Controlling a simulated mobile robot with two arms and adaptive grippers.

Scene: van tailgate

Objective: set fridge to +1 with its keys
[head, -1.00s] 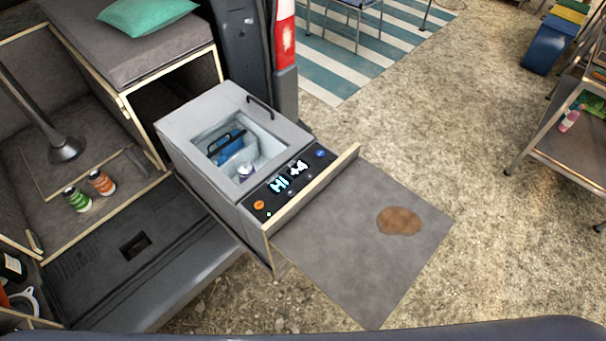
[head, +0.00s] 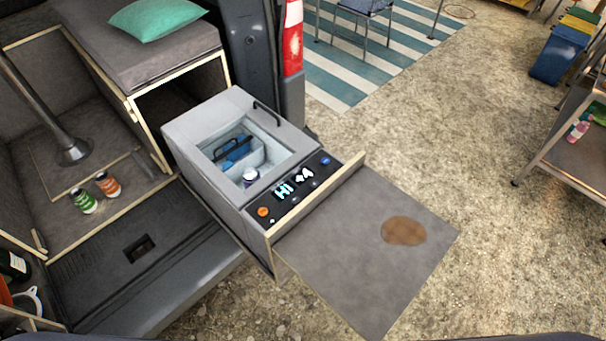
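The fridge (head: 195,130) is a grey box on a pulled-out slide at the van's tailgate. Its top shows an open well with a blue item and a can inside. Its black control panel (head: 318,187) faces up along the front edge. The lit display (head: 294,184) reads "Hi" and "+4". An orange key (head: 263,212) and a small green light sit at the panel's left end, and a blue key (head: 325,161) at its right end. Small keys lie beside the digits, too small to read. Neither of my grippers is in view.
A grey board (head: 360,270) with a brown stain extends from the slide in front of the fridge. Green and orange cans (head: 84,201) stand on the van floor at left. A shelf rack (head: 575,155) stands at right. Gravel ground between is clear.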

